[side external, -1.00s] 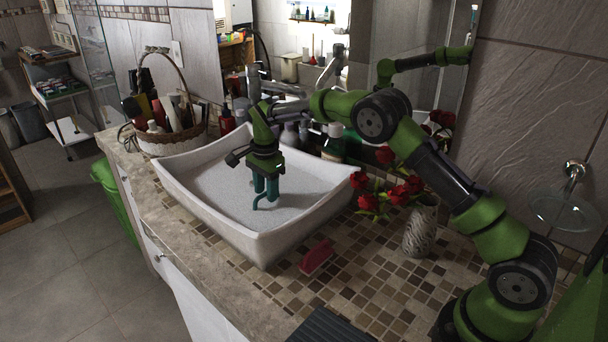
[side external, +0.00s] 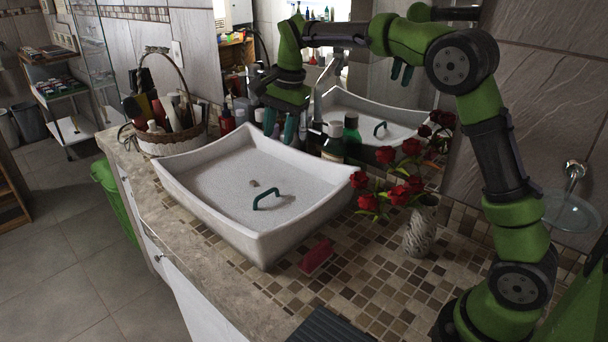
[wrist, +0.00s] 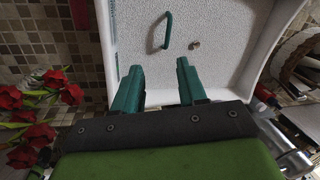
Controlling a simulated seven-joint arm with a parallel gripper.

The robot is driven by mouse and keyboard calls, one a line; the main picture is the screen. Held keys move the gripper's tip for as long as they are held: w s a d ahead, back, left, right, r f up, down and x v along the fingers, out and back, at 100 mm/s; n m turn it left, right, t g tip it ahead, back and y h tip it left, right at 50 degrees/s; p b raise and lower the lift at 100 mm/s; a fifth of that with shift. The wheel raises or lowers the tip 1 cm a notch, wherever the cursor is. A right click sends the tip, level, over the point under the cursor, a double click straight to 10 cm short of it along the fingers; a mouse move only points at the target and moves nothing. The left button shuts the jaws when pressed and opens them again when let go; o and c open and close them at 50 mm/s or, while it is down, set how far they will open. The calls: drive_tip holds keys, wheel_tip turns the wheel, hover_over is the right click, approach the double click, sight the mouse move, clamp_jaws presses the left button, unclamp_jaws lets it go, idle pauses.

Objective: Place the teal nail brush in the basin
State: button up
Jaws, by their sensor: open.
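The teal nail brush (side external: 266,192) lies in the white basin (side external: 186,190), on its floor near the drain. Only its teal arched handle stands out; the rest is hard to tell from the pale floor. The wrist view shows the brush (wrist: 169,30) beyond the fingertips, inside the basin (wrist: 233,45). My gripper (side external: 280,126) is above the back side of the basin, raised well clear of the brush. Its teal fingers (wrist: 158,70) are apart with nothing between them.
A red brush (side external: 317,256) lies on the mosaic counter in front of the basin. A vase with red roses (side external: 420,228) stands at the right. A wicker basket of bottles (side external: 172,142) is at the left; bottles (side external: 333,140) stand behind the basin by the mirror.

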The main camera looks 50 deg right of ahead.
drive_tip(key=s+a+r+n+t+y, duration=0.1)
drive_tip(key=s+r+n, duration=0.15)
drive_tip(key=s, duration=0.45)
drive_tip(key=s+a+r+n+t, duration=0.1)
drive_tip(key=s+r+n+t, duration=0.15)
drive_tip(key=s, duration=0.55)
drive_tip(key=s+a+f+n+t, duration=0.1)
drive_tip(key=s+f+n, duration=0.1)
drive_tip(key=s, duration=0.4)
drive_tip(key=s+a+f+n, duration=0.1)
drive_tip(key=s+f+n, duration=0.2)
drive_tip(key=s, duration=0.3)
drive_tip(key=shift+f+n+t, duration=0.3)
drive_tip(key=shift+n+t, duration=0.05)
drive_tip(key=shift+n, duration=0.05)
